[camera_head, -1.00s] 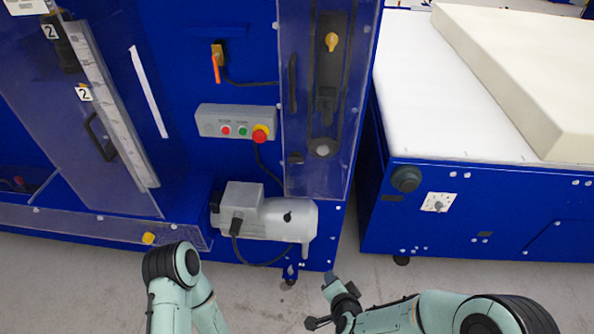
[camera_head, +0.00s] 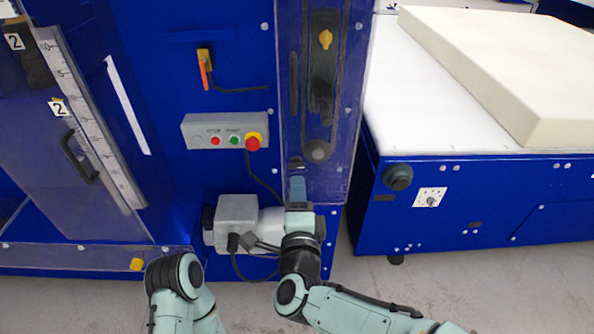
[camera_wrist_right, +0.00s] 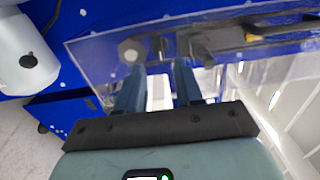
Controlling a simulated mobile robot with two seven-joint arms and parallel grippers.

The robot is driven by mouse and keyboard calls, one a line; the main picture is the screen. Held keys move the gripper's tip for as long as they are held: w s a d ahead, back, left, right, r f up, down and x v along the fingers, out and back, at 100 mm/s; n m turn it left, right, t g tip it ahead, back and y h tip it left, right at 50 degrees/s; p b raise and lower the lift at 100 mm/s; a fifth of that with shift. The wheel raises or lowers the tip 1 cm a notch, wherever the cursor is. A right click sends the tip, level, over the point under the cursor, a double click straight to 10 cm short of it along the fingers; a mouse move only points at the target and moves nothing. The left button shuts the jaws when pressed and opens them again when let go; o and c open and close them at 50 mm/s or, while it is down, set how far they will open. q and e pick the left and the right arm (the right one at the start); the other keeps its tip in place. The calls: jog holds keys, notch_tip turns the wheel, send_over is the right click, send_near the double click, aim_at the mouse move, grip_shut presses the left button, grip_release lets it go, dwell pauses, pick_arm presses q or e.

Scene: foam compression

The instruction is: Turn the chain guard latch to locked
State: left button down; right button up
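The clear chain guard (camera_head: 341,185) covers a dark vertical chain drive on the blue machine. A small dark latch (camera_head: 296,163) sits at the guard's lower left edge; its exact turn position is too small to read. My right gripper (camera_head: 297,183) is raised just below the latch, with its fingers pointing up toward it. In the right wrist view, its two blue fingers (camera_wrist_right: 155,73) are spread with a gap between them, and the guard's lower end lies just beyond the tips. Nothing is held. My left arm shows at the bottom, but its gripper is out of view.
A grey motor (camera_head: 237,220) is behind and left of my right wrist. A button box (camera_head: 225,130) with a red emergency knob is above left, its cable hanging nearby. A white-topped conveyor (camera_head: 385,110) carrying a foam slab (camera_head: 500,75) stands at right.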

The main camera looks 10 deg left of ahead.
aim_at(297, 168)
jog(key=p+x, duration=0.1)
jog(key=x, duration=0.5)
jog(key=shift+w+f, duration=0.1)
jog(key=shift+w, duration=0.2)
grip_shut()
